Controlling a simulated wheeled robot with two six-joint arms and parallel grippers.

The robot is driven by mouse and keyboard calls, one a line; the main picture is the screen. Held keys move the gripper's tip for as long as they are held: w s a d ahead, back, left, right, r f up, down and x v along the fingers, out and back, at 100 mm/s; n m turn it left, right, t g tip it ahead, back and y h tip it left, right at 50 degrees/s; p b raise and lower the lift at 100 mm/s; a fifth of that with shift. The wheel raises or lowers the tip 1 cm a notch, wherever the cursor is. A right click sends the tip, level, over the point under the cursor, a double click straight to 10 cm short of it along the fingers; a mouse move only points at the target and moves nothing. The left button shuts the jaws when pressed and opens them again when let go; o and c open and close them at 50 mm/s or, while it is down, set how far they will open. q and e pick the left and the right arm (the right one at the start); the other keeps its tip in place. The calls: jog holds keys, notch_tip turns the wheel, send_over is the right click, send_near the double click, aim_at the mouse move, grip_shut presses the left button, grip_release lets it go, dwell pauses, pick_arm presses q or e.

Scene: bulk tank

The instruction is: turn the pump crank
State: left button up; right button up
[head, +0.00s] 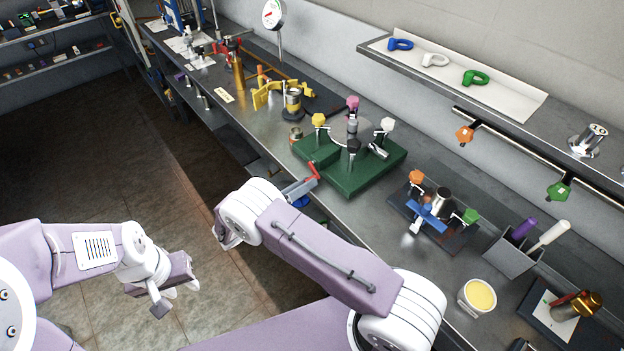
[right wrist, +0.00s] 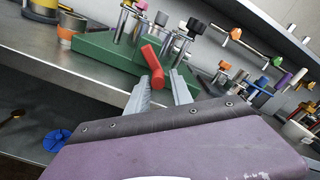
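A red crank handle (head: 313,171) stands at the front left edge of the green pump base (head: 365,177). In the right wrist view the red handle (right wrist: 152,62) leans between and just beyond my fingertips. My right gripper (head: 303,186) reaches the handle from the front; its two grey fingers show apart in the right wrist view (right wrist: 161,88), with the lower end of the handle between them. I see a gap beside the handle, so it does not look clamped. The crank's arm is mostly hidden. My left gripper (head: 176,298) hangs over the floor, fingers apart and empty.
Yellow, pink, white and black knobs stand on the green base. Right of it is a small fixture with a blue handle (head: 427,217) and a bowl (head: 477,296). Left are a small jar (head: 296,134) and a yellow bracket (head: 268,94). A blue round knob (right wrist: 56,140) is below the bench edge.

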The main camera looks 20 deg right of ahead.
jog(key=shift+x, duration=0.75)
jog(key=shift+w+d+f, duration=0.1)
jog(key=shift+w+d, duration=0.2)
jog(key=c, duration=0.4)
grip_shut()
